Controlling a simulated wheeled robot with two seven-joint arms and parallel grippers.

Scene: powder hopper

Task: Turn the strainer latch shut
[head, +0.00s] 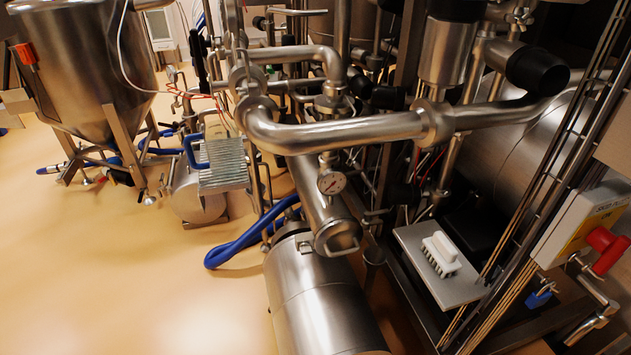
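The likely strainer is a steel cylinder (318,196) that slopes down toward me in the middle of the head view. Its near end has a round cap (335,232) with a bright curved metal piece at its lower edge, which looks like the latch (343,250). The latch is small here, and I cannot tell whether it is open or shut. Neither of my grippers shows in this view.
A large steel motor housing (318,290) lies just below the cap. Thick steel pipes (345,132) cross above. A plate (440,268) with a white brush (440,252) is at right, near a red switch handle (606,248). A blue hose (235,248) and open floor (130,270) are left.

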